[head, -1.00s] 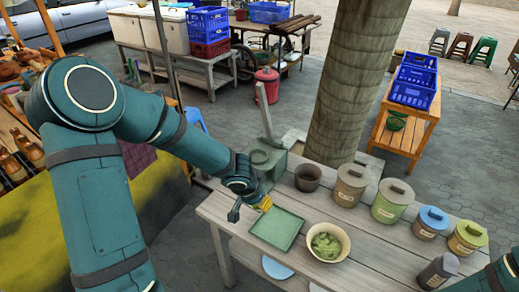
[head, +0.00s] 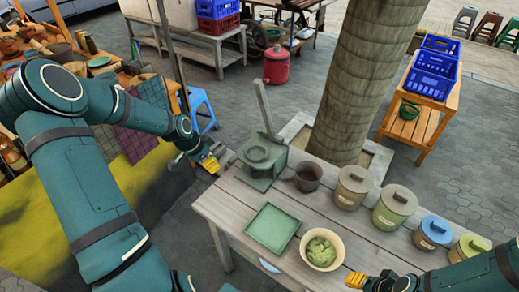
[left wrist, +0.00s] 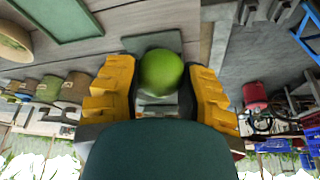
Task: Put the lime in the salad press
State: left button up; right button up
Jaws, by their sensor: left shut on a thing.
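The round green lime (left wrist: 161,70) sits between the yellow fingers of my left gripper (left wrist: 162,88) in the left wrist view, and the gripper is shut on it. In the head view my left gripper (head: 209,160) is at the table's left edge, left of the salad press, and the lime cannot be made out there. The salad press (head: 262,158) is a grey-green block with a round top and a raised lever, at the table's far left corner. My right gripper (head: 358,281) shows yellow fingertips at the bottom right; its opening cannot be told.
A square green tray (head: 272,228) and a bowl of green food (head: 322,250) lie in front of the press. A dark mug (head: 307,177) stands right of it, then several lidded canisters (head: 352,186). A tree trunk (head: 365,80) rises behind the table.

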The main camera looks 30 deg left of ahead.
pick_arm(q)
send_over(259, 153)
jog(key=s, duration=0.1)
jog(key=shift+s+a, duration=0.15)
jog(key=shift+a, duration=0.1)
pick_arm(e)
jog(key=shift+f, duration=0.3)
pick_arm(q)
jog(key=shift+f, duration=1.75)
jog(key=shift+b, duration=0.3)
jog(key=shift+f, duration=0.15)
pick_arm(e)
jog(key=shift+f, duration=0.15)
pick_arm(q)
jog(key=o, duration=1.1)
